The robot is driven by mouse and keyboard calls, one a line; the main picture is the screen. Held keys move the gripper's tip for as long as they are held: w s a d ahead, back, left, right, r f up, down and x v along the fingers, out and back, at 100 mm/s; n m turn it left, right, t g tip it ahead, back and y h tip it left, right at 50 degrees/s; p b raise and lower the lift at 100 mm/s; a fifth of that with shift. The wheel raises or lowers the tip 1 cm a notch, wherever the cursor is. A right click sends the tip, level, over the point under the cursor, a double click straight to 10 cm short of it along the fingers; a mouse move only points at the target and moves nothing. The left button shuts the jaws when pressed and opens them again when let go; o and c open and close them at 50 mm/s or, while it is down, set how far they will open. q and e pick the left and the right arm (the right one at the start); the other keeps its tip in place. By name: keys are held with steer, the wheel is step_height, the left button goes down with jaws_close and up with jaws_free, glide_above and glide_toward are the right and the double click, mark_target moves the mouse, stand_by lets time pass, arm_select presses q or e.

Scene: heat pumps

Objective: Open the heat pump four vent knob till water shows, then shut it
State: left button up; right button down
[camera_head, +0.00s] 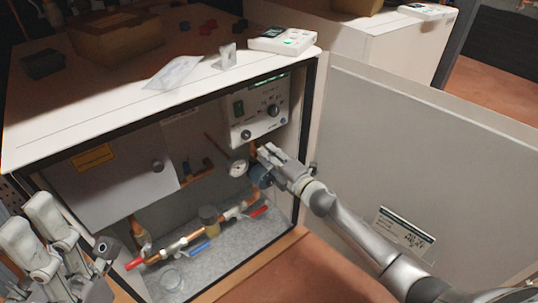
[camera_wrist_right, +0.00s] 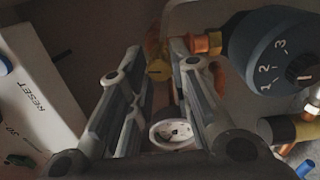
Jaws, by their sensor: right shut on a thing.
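The heat pump cabinet (camera_head: 240,78) stands open, with pipes and valves inside. My right gripper (camera_head: 262,156) reaches in beside the round gauge (camera_head: 237,168) and the blue pump (camera_head: 261,176). In the right wrist view, its fingers are shut on a small yellow brass vent knob (camera_wrist_right: 159,69). The gauge (camera_wrist_right: 172,132) and the blue pump with its numbered dial (camera_wrist_right: 272,50) show nearby. The vent's outlet is hidden, and I see no water at it. My left gripper (camera_head: 38,222) is open and empty at the lower left, outside the cabinet.
The control panel (camera_head: 258,110) is above the gauge. The open door (camera_head: 420,150) stands at the right, near my right arm.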

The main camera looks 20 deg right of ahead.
steer(key=shift+n, duration=1)
steer(key=shift+d, duration=0.1)
steer(key=c, duration=1.3)
jaws_free()
steer(key=v, duration=1.2)
